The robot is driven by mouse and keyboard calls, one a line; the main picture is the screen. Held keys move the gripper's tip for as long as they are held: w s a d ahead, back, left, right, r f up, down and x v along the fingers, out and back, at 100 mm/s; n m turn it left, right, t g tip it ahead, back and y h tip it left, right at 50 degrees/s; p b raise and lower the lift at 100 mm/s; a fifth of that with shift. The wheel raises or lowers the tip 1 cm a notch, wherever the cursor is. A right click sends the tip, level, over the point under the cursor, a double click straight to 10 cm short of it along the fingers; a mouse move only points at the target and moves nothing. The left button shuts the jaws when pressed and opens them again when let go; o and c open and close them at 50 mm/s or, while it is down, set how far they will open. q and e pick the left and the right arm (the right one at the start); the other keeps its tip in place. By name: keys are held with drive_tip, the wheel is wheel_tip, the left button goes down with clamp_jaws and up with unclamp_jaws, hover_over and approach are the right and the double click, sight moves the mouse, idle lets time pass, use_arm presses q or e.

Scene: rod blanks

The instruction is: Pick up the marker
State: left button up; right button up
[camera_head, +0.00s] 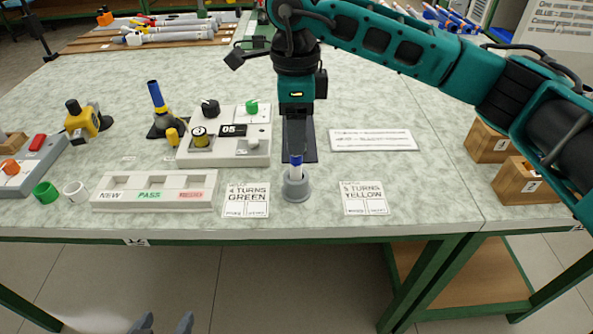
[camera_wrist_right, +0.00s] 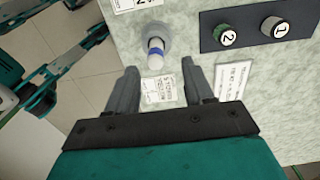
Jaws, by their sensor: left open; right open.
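The marker (camera_head: 296,168), white with a blue band, stands upright in a round grey holder (camera_head: 295,188) near the table's front edge. In the right wrist view the marker (camera_wrist_right: 156,52) lies just past the fingertips, roughly centred between them and apart from both. My right gripper (camera_head: 295,152) comes down from above, just behind the marker in the head view; in its wrist view its fingers (camera_wrist_right: 163,75) are spread and empty. My left gripper (camera_head: 164,323) is open and empty at the bottom edge, low in front of the table; only its fingertips show.
Cards for green (camera_head: 246,201) and yellow (camera_head: 365,198) flank the holder. A counter box (camera_head: 230,150) and a labelled tray (camera_head: 155,203) stand left. A dark panel with two numbered knobs (camera_wrist_right: 253,30) lies behind the holder. Wooden blocks (camera_head: 526,181) sit right.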

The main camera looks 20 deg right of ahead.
sight(296, 159)
drive_tip(key=f, duration=0.4)
drive_tip(key=f+b, duration=0.1)
drive_tip(key=f, duration=0.1)
drive_tip(key=shift+s+f, duration=0.25)
drive_tip(key=shift+s, duration=0.05)
drive_tip(key=shift+c, duration=0.2)
drive_tip(key=shift+r, duration=0.1)
clamp_jaws()
